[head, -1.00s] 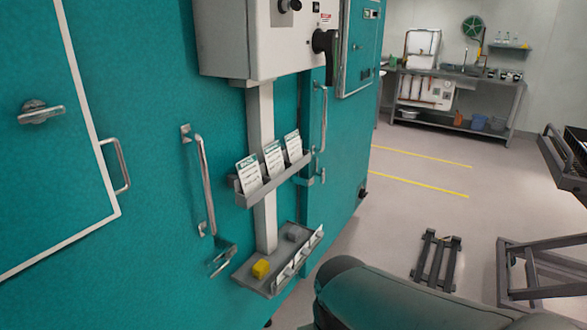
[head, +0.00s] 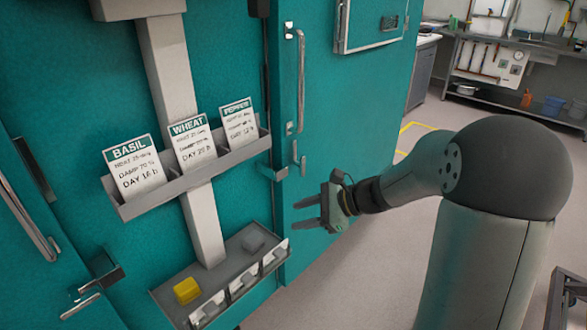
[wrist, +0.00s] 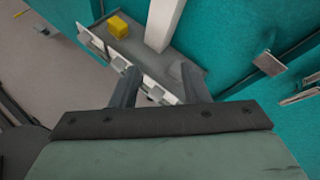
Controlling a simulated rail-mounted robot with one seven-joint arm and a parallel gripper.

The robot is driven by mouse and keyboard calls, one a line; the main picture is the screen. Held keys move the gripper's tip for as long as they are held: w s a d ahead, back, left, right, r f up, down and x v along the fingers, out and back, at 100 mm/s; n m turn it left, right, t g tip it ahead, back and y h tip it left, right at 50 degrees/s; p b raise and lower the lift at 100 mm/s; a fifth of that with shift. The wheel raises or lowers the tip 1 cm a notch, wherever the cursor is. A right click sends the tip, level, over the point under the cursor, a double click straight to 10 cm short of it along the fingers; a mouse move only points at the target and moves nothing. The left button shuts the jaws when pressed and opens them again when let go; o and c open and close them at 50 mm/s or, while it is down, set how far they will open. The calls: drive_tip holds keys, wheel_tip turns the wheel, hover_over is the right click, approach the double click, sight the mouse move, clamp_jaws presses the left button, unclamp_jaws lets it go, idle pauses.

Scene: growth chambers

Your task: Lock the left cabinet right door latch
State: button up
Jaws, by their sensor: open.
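My gripper (head: 296,215) is open and empty, its two fingers pointing left, in front of the right teal door (head: 330,140). A small metal latch lever (head: 300,160) hangs below that door's vertical handle (head: 300,80). A teal latch bracket (head: 272,172) sits beside it at the door edge, above and left of my fingertips. My gripper appears apart from both. A second latch (head: 95,285) is on the left teal door, lower left. In the wrist view my open fingers (wrist: 160,80) show, with metal pieces (wrist: 270,63) at right; whether the latch is locked I cannot tell.
Between the doors a pale post (head: 205,225) carries a card rack (head: 190,180) with basil, wheat and pepper cards. Open floor lies right, with a far bench (head: 500,105).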

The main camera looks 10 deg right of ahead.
drive_tip(key=w+d+f+m+t+y+b, duration=0.1)
drive_tip(key=w+d+f+m+t+b, duration=0.15)
drive_tip(key=w+d+m, duration=0.3)
drive_tip(key=m+t+h+b, duration=0.1)
drive_tip(key=m+t, duration=0.6)
approach(305, 167)
drive_tip(key=shift+n, duration=0.25)
drive_tip(key=b+x, duration=0.1)
drive_tip(key=x, duration=1)
drive_tip(key=shift+w+a, duration=0.2)
drive_tip(key=shift+a, duration=0.05)
clamp_jaws()
